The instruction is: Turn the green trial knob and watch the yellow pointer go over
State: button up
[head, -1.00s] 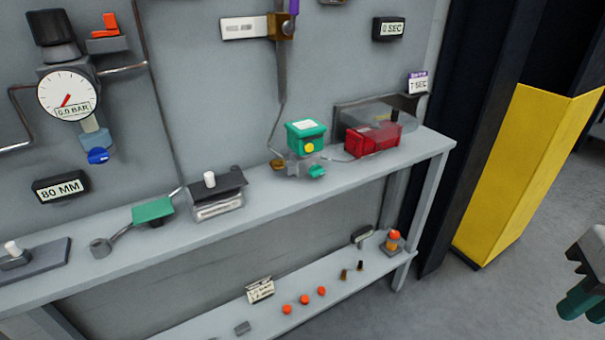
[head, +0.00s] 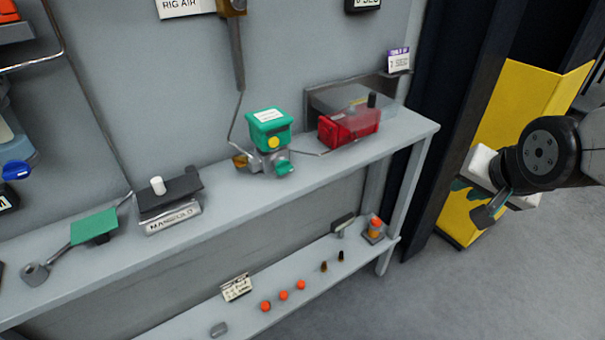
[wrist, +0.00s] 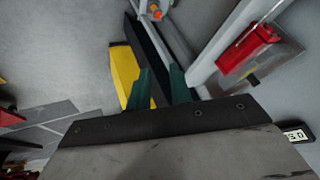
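A green-topped valve unit (head: 269,123) with a yellow button stands on the upper shelf. A small green knob (head: 284,167) sits low on its front, probably the trial knob. To its right is a red actuator (head: 350,126) in a clear casing, with a black post on top. A small yellow mark (head: 358,102), perhaps the pointer, shows beside the post. The red actuator also shows in the wrist view (wrist: 248,46). My gripper (head: 475,198) is right of the shelf, well apart from the knob. In the wrist view its green fingers (wrist: 160,85) stand apart with nothing held.
A manifold block (head: 170,205) and a green plate (head: 94,226) lie left on the upper shelf. The lower shelf holds orange caps (head: 284,295) and an orange-topped part (head: 375,229). A dark column and yellow panel (head: 515,105) stand behind my arm. Floor at right is clear.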

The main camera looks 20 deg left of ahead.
jog(key=w+a+f+m+t+y, duration=0.1)
jog(key=w+a+f+t+y, duration=0.25)
jog(key=a, duration=0.65)
jog(key=m+t+y, duration=0.1)
jog(key=m+y, duration=0.3)
jog(key=y, duration=0.5)
send_near(287, 172)
jog(key=shift+h, duration=0.25)
jog(key=x, duration=0.8)
jog(key=shift+a+r, duration=0.15)
grip_shut()
